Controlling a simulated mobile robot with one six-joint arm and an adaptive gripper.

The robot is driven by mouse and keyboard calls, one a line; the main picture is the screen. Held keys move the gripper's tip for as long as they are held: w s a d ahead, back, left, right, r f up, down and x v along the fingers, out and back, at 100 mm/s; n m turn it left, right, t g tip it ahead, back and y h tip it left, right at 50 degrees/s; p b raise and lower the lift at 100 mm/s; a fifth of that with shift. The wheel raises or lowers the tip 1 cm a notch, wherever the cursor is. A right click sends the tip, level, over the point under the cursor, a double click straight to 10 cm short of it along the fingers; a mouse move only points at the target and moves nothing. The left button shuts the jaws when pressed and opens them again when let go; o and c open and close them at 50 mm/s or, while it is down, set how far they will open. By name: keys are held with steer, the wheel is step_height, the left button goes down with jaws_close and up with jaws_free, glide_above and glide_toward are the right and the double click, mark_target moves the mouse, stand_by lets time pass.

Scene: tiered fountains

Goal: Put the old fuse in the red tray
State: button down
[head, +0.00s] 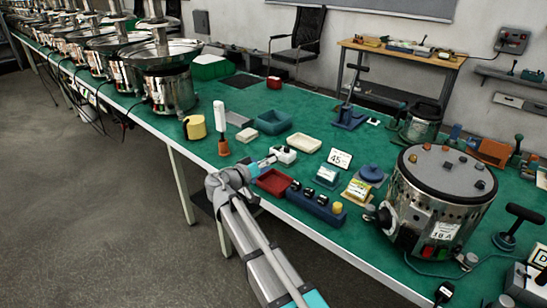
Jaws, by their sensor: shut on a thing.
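The red tray (273,184) lies near the front edge of the green bench, left of a dark blue block. My gripper (273,160) reaches in from the left, just behind the tray, at a small white block (284,155) with dark spots on it. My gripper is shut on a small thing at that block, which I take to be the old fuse. The fuse is too small and too hidden by the fingers to make out clearly. I cannot tell whether it is still seated in the block.
The blue block (316,206) carries several small pieces right of the tray. A large metal drum (437,205) stands at right.

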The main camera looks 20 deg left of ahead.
steer(key=shift+w+d, duration=0.15)
steer(key=shift+d, duration=0.05)
steer(key=shift+f, duration=0.15)
steer(key=shift+f, duration=0.15)
step_height(320, 180, down, 7)
steer(key=b, duration=0.7)
steer(key=shift+r, duration=0.2)
steer(key=shift+c, duration=2.1)
jaws_free()
steer(key=shift+r, duration=0.1)
